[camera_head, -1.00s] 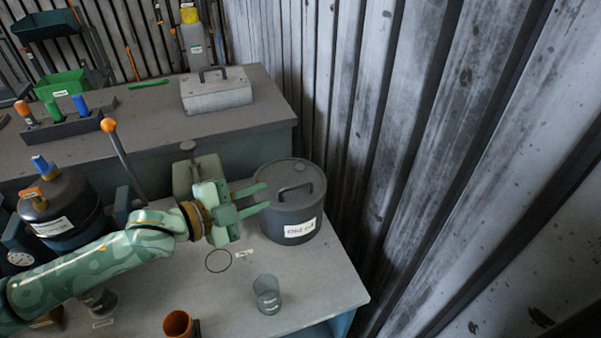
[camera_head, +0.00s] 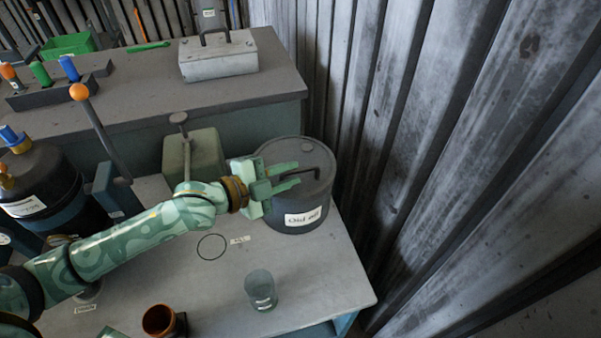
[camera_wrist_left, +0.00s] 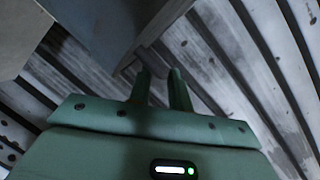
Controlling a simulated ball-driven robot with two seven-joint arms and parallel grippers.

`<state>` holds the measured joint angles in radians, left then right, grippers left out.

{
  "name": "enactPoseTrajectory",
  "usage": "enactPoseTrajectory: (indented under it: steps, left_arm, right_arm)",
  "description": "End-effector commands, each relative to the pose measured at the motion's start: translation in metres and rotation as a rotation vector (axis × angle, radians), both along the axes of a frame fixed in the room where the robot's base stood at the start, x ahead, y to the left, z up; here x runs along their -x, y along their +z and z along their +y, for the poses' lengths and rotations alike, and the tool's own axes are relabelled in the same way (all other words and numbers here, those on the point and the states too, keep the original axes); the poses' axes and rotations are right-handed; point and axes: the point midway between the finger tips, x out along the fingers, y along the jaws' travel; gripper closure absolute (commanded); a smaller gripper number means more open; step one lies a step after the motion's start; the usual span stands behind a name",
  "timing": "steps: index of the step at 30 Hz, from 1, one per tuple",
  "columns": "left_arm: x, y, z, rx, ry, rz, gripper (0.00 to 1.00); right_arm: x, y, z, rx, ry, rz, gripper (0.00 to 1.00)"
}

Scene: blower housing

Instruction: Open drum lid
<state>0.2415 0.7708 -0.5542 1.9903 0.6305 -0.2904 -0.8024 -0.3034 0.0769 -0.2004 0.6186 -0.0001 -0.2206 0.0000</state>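The dark grey drum (camera_head: 325,192) stands upright at the right back of the near table, with a white label reading "Old oil" on its front. Its lid (camera_head: 283,149) is on, with an arched handle (camera_head: 318,160) on top. My left gripper (camera_head: 298,174) reaches in from the left over the lid, its two fingers apart with nothing between them. The fingertips are close to the handle; I cannot tell whether they touch it. The left wrist view shows the two fingers (camera_wrist_left: 161,76) with a gap between them. My right gripper is not in view.
A corrugated metal wall (camera_head: 430,130) rises close behind and right of the drum. A clear beaker (camera_head: 261,289) and an orange-brown cup (camera_head: 158,320) stand in front. A dark ring (camera_head: 211,247) marks free table between.

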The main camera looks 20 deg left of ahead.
Motion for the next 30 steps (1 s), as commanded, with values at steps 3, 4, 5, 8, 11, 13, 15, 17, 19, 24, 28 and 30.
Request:
enactPoseTrajectory:
  steps: [3, 4, 5, 8, 11, 13, 15, 17, 19, 24, 28, 30]
  left_arm:
    - [-0.015, -0.005, -0.011, 0.002, 0.000, 0.000, 0.80]
    - [-0.018, -0.006, -0.013, 0.001, 0.001, 0.000, 0.80]
    - [-0.020, -0.006, -0.015, 0.002, 0.000, 0.000, 0.80]
    - [-0.024, -0.006, -0.018, 0.000, -0.001, 0.001, 0.80]
    - [-0.026, -0.006, -0.020, 0.000, -0.001, 0.001, 0.80]
    - [-0.026, -0.006, -0.020, 0.000, -0.001, 0.001, 0.80]
    - [-0.025, -0.006, -0.019, 0.000, -0.001, 0.001, 0.80]
    - [-0.026, -0.006, -0.019, 0.000, -0.001, 0.001, 0.83]
    - [-0.025, -0.006, -0.019, 0.000, -0.001, 0.001, 1.00]
    - [-0.025, -0.006, -0.019, 0.000, -0.001, 0.001, 1.00]
    - [-0.026, -0.003, -0.019, 0.004, -0.001, 0.008, 1.00]
    - [-0.026, 0.001, -0.018, 0.012, -0.001, 0.020, 1.00]
  right_arm:
    - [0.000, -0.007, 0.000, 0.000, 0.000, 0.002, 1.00]
    - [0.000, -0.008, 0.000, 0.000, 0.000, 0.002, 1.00]
    - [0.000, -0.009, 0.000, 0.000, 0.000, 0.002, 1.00]
    - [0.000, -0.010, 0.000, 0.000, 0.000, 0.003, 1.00]
    - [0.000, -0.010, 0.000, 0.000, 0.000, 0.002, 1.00]
    - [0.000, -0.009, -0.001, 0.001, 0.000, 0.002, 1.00]
    - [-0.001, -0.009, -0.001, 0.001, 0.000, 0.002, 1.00]
    - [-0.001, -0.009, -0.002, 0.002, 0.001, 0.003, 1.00]
    - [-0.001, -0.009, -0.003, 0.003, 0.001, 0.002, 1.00]
    - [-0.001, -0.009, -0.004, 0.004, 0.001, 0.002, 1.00]
    - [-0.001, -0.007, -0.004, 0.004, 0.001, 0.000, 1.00]
    - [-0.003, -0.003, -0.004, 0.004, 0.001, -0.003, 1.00]
